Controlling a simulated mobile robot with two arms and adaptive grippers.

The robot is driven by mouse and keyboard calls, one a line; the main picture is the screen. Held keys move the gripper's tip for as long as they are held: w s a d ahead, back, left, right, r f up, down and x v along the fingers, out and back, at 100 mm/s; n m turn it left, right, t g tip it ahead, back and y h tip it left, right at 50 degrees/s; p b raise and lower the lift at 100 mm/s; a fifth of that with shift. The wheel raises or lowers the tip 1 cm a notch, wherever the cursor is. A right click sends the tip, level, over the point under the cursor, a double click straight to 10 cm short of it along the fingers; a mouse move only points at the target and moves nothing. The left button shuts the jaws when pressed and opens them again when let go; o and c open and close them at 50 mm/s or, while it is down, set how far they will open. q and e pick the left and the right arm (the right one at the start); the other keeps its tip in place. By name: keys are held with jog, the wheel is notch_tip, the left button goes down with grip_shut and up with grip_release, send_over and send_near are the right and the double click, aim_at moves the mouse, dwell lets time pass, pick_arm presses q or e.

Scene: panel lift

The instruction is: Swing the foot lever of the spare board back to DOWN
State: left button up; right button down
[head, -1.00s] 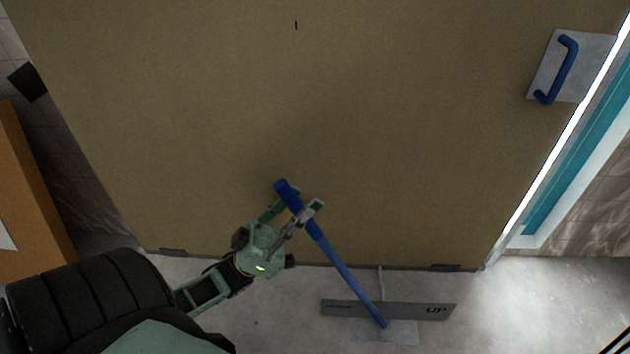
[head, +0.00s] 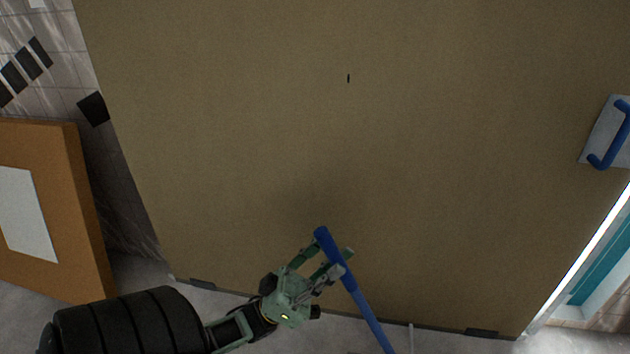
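The spare board (head: 250,130) is a large tan panel that fills most of the head view. The foot lever (head: 366,312) is a blue bar in front of the board's lower edge. It leans, with its thicker top end up and to the left, and its lower end is cut off by the bottom of the picture. My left gripper (head: 334,258) has its fingers on both sides of the lever just below the top and appears closed on it. The lever's foot and its label are out of view. My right gripper is not in view.
A blue handle on a pale plate (head: 590,150) is at the board's right side. An orange-brown block with a white sheet (head: 75,200) stands at the left by the tiled wall. A bright gap and a teal strip (head: 603,274) lie beyond the board's right edge.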

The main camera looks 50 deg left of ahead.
pick_arm(q)
jog(key=v, duration=1.1)
jog(key=shift+s+f, duration=0.2)
jog(key=shift+f, duration=0.05)
jog(key=shift+a, duration=0.1)
